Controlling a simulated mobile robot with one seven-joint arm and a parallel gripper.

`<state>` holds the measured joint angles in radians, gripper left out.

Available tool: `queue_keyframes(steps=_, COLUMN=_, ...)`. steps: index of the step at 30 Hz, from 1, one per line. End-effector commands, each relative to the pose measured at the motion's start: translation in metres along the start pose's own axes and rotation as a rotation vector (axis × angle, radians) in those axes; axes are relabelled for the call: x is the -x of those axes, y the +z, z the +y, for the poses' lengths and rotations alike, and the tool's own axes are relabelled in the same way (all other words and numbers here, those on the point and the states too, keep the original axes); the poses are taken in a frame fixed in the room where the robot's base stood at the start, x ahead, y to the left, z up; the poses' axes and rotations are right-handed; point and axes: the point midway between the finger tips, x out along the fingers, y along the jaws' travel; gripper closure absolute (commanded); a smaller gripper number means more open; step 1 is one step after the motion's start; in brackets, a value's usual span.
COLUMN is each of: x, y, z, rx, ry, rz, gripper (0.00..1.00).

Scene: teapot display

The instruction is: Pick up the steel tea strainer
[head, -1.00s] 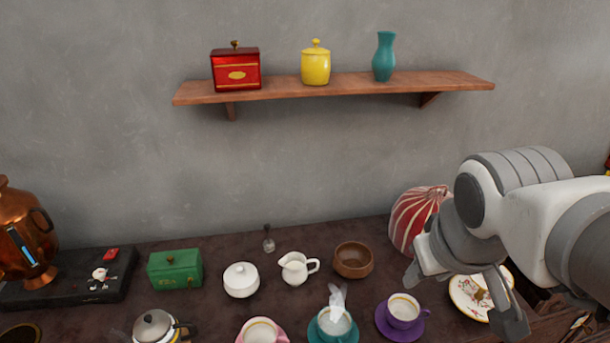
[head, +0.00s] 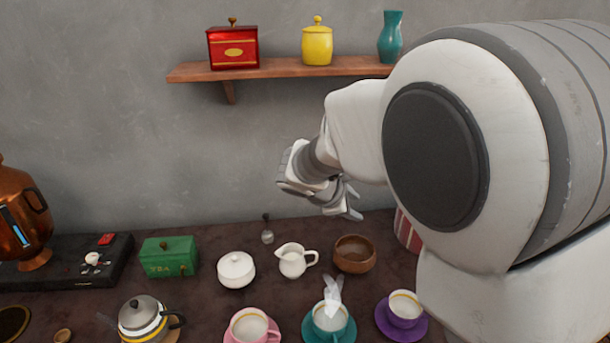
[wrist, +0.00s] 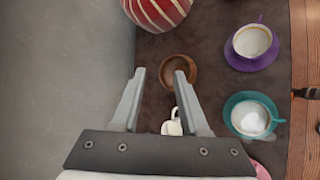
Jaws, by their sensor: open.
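A small steel item with a thin upright handle, which looks like the tea strainer (head: 267,236), stands at the back of the dark table near the wall, left of the white creamer. It is too small to make out in detail, and I do not see it in the wrist view. My gripper (head: 347,202) is in the air in front of the wall, above and to the right of the strainer, apart from it. In the wrist view my gripper (wrist: 160,72) is open, with nothing held; a brown bowl (wrist: 178,72) shows below the fingertips.
The white creamer (head: 292,261), white sugar bowl (head: 236,270) and green box (head: 168,257) stand near the strainer. Pink, teal (head: 330,320) and purple (head: 403,308) cups stand in front. A wooden shelf (head: 290,69) hangs above. My arm hides the right side.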

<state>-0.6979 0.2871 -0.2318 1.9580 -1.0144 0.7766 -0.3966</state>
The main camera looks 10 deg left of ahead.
Motion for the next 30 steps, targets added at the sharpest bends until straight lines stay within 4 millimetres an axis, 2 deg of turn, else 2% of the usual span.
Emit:
queue_keyframes(steps=1, x=-0.009, y=-0.024, z=0.002, rx=0.086, ry=0.031, rz=-0.009, gripper=0.56)
queue_keyframes(steps=5, x=-0.022, y=-0.075, z=0.01, rx=0.299, ry=0.121, rz=-0.032, gripper=0.56)
queue_keyframes(steps=10, x=-0.034, y=-0.149, z=0.013, rx=0.58, ry=0.249, rz=-0.065, gripper=0.56)
queue_keyframes(steps=15, x=-0.039, y=-0.227, z=0.006, rx=0.857, ry=0.386, rz=-0.102, gripper=0.56)
queue_keyframes(steps=18, x=-0.039, y=-0.266, z=-0.002, rx=0.992, ry=0.457, rz=-0.122, gripper=0.56)
queue_keyframes(steps=21, x=-0.038, y=-0.293, z=-0.009, rx=1.089, ry=0.511, rz=-0.14, gripper=0.56)
queue_keyframes(steps=24, x=-0.037, y=-0.31, z=-0.013, rx=1.146, ry=0.544, rz=-0.15, gripper=0.56)
queue_keyframes(steps=28, x=-0.043, y=-0.317, z=-0.012, rx=1.171, ry=0.557, rz=-0.156, gripper=0.56)
queue_keyframes(steps=30, x=-0.053, y=-0.319, z=-0.007, rx=1.171, ry=0.556, rz=-0.156, gripper=0.56)
